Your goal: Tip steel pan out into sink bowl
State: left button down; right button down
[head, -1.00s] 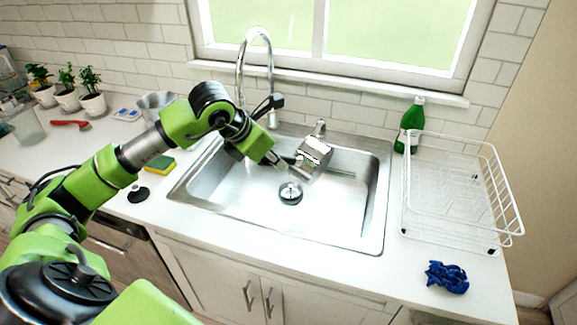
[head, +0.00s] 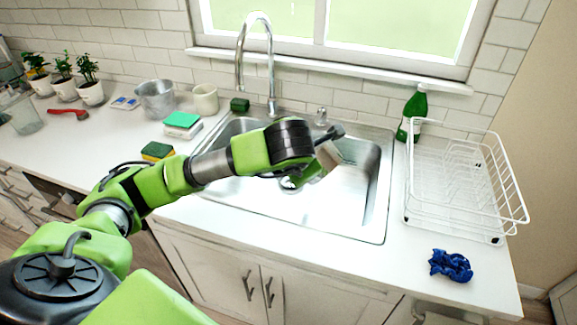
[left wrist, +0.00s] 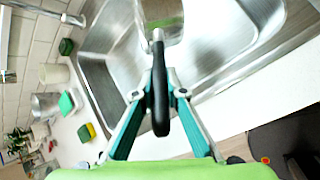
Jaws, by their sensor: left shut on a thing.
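The steel pan (head: 328,157) is over the sink bowl (head: 345,205), partly hidden behind my wrist in the head view. It is tilted there. My left gripper (left wrist: 161,88) is shut on the pan's black handle in the left wrist view, and the pan (left wrist: 162,10) extends past the fingertips, cut off by the top edge. A greenish patch shows on the pan; I cannot tell whether it is contents or a reflection. The sink bowl (left wrist: 215,55) lies below it. My right gripper is in neither view.
The faucet (head: 240,60) rises behind the sink. A green bottle (head: 412,115) and white dish rack (head: 500,190) stand to the right, with a blue cloth (head: 451,265) in front. Sponges (head: 157,151), a mug (head: 205,98) and a metal bucket (head: 156,98) are to the left.

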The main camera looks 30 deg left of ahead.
pick_arm(q)
jog(key=d+f+y+p, duration=0.1)
jog(key=d+f+p, duration=0.1)
jog(key=d+f+m+y+p, duration=0.1)
jog(key=d+f+y, duration=0.1)
jog(key=d, duration=0.1)
jog(key=d+f+y+p, duration=0.1)
jog(key=d+y+p, duration=0.1)
jog(key=shift+s+d+f+p, duration=0.1)
jog(key=shift+d+f+p, duration=0.2)
jog(key=shift+f, duration=0.1)
jog(key=shift+d+f+m+t+y+p, duration=0.3)
jog(key=shift+d+f+y+p, duration=0.35)
jog(key=shift+f+p, duration=0.15)
jog(key=shift+d+f+y+p, duration=0.25)
jog(key=shift+d+f+p, duration=0.15)
jog(key=shift+d, duration=0.05)
jog(key=shift+d+f+m+t+y+p, duration=0.25)
jog(key=shift+d+m+t+y+p, duration=0.05)
jog(key=shift+d+y+p, duration=0.25)
jog(key=shift+d+f+y, duration=0.3)
jog(key=shift+d+y, duration=0.05)
jog(key=shift+d, duration=0.05)
